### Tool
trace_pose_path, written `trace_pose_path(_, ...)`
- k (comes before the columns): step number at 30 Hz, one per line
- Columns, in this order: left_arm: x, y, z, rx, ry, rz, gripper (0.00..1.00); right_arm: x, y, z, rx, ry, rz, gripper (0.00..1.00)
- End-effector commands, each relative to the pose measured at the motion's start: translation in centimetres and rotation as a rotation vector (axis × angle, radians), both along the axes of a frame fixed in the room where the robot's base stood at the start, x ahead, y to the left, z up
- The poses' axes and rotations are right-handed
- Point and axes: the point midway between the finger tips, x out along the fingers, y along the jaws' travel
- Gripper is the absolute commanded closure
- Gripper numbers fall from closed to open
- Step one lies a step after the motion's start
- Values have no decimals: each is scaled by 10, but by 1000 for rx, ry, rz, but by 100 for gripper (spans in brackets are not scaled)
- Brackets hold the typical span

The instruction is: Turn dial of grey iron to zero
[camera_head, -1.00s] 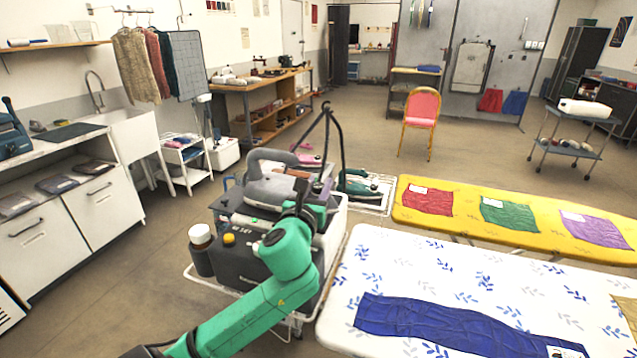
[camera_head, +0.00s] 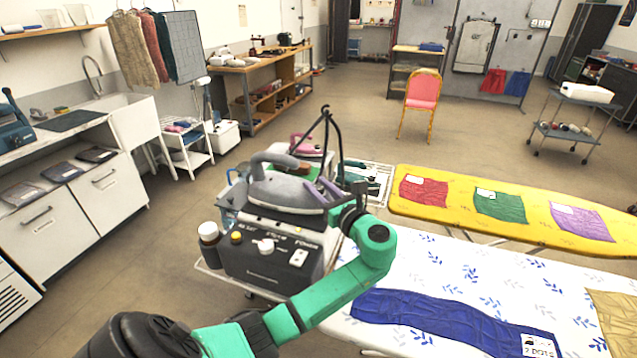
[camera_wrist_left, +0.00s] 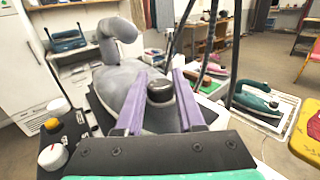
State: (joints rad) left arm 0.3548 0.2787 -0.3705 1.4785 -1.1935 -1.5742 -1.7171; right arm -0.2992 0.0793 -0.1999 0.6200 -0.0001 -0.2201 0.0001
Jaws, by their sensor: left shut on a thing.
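The grey iron (camera_head: 285,192) rests on top of the black steam station (camera_head: 262,262), its handle to the upper left. My left gripper (camera_head: 326,191) reaches it from the right side. In the left wrist view the iron (camera_wrist_left: 110,88) lies ahead, and the two purple fingers of my left gripper (camera_wrist_left: 159,84) stand on either side of its dark round dial (camera_wrist_left: 160,91), shut on it. The dial's marks are too small to read. My right gripper is not in view.
A pink iron (camera_head: 306,143) and a green iron (camera_head: 356,172) stand behind. A patterned ironing board (camera_head: 440,270) lies to the right.

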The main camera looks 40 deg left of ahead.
Motion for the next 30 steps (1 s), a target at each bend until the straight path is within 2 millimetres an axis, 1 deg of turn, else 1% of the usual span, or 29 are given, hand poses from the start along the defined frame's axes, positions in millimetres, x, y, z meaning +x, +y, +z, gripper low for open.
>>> trace_pose_path(8,0,0,-1,-3,2,79,100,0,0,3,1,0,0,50)
trace_pose_path(21,0,1,-2,-3,3,91,100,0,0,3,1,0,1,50)
trace_pose_path(22,0,1,-2,-3,3,91,55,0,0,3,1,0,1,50)
trace_pose_path(24,0,1,-2,-3,3,90,32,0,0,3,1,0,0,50)
trace_pose_path(30,0,1,-1,-2,1,90,32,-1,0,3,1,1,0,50)
